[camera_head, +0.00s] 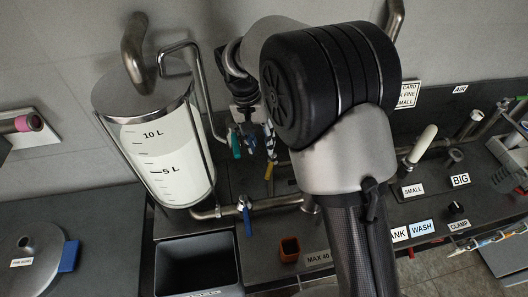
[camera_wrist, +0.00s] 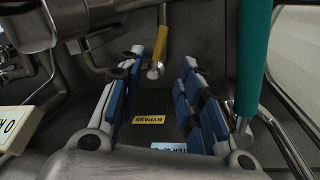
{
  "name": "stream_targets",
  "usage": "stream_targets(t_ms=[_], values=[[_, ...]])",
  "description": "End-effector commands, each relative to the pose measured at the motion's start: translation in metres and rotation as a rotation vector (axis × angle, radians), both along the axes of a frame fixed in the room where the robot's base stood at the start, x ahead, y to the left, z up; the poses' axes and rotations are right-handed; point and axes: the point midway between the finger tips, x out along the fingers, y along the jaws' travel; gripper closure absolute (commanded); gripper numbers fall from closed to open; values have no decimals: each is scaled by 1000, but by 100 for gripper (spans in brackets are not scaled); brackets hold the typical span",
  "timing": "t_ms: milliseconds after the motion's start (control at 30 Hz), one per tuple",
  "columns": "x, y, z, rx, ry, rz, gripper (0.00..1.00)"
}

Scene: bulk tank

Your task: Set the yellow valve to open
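The yellow valve handle (camera_wrist: 162,44) shows at the top middle of the wrist view, a slim lever running up the picture from a metal fitting (camera_wrist: 155,71). In the head view a small part of the yellow handle (camera_head: 268,171) shows just below my gripper (camera_head: 261,146). In the wrist view my gripper (camera_wrist: 161,60) is open. Its blue-padded fingers stand apart with nothing held between them, and the yellow handle lies in line with the gap beyond the tips. Contact cannot be seen. A yellow BYPASS label (camera_wrist: 148,120) lies below the valve in the wrist view.
A teal handle (camera_wrist: 253,55) stands close right of my fingers; it also shows in the head view (camera_head: 235,144). A blue-handled valve (camera_head: 247,220) sits on the pipe below. The glass tank (camera_head: 168,150) is at left, with a dark bin (camera_head: 197,265) in front.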

Motion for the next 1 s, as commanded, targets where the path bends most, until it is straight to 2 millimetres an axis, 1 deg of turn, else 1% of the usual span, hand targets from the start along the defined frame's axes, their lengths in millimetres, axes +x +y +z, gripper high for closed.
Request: stream_targets(t_ms=[33,133,400,567,667,767,900,1000], values=[[0,1,5,0,0,0,66],[0,2,9,0,0,1,66],[0,2,11,-1,1,1,66],[0,0,10,-6,-7,-46,77],[0,-5,9,-22,-32,-175,84],[0,-14,4,-47,-77,-397,90],[-1,-29,-3,-87,-166,-775,100],[-2,-39,-8,-110,-234,-1031,100]])
